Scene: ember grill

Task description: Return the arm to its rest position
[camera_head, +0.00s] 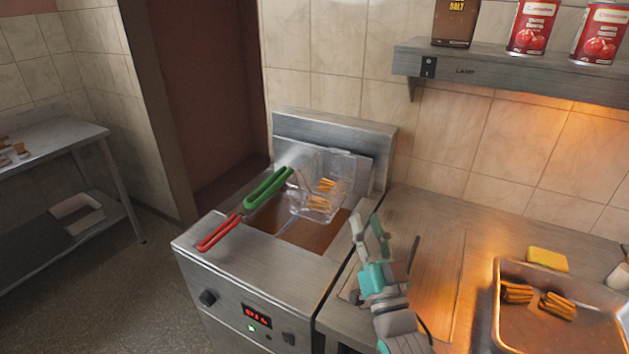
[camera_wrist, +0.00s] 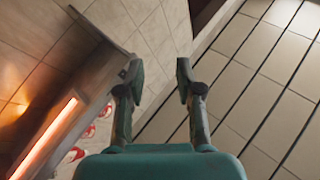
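My gripper (camera_head: 368,228) is raised over the counter just right of the fryer, its fingers pointing up. In the wrist view my gripper (camera_wrist: 158,82) has its two fingers apart with nothing between them. My arm's teal and grey links show below it in the head view. No held object shows in either view.
The fryer (camera_head: 265,268) holds a wire basket (camera_head: 340,172) with fries, near green and red handles. A tray (camera_head: 497,300) with fries sits at right beside a yellow sponge (camera_head: 547,259). A shelf (camera_head: 500,70) with cans and a lit lamp (camera_wrist: 45,138) hangs above. A steel table (camera_head: 60,138) stands left.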

